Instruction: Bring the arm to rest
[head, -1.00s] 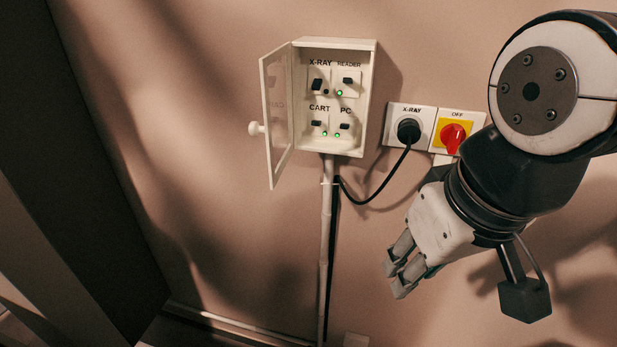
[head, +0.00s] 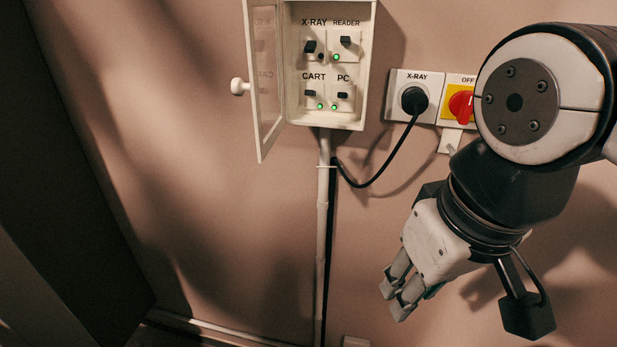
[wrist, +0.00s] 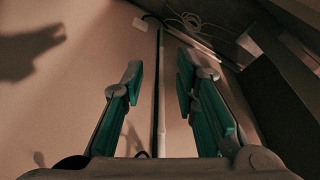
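My gripper (head: 392,298) hangs in the right half of the head view, pointing down and left, in front of the wall and below the X-RAY socket. In the wrist view my gripper (wrist: 158,85) has its two teal-padded fingers apart with nothing between them. The white pipe on the wall shows beyond the gap. No object is held.
A white switch box (head: 326,118) on the wall has its clear door (head: 264,85) open to the left. A black plug (head: 414,99) sits in the X-RAY socket, beside a red rotary switch (head: 461,104) partly behind my arm. A pipe (head: 322,230) runs down the wall.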

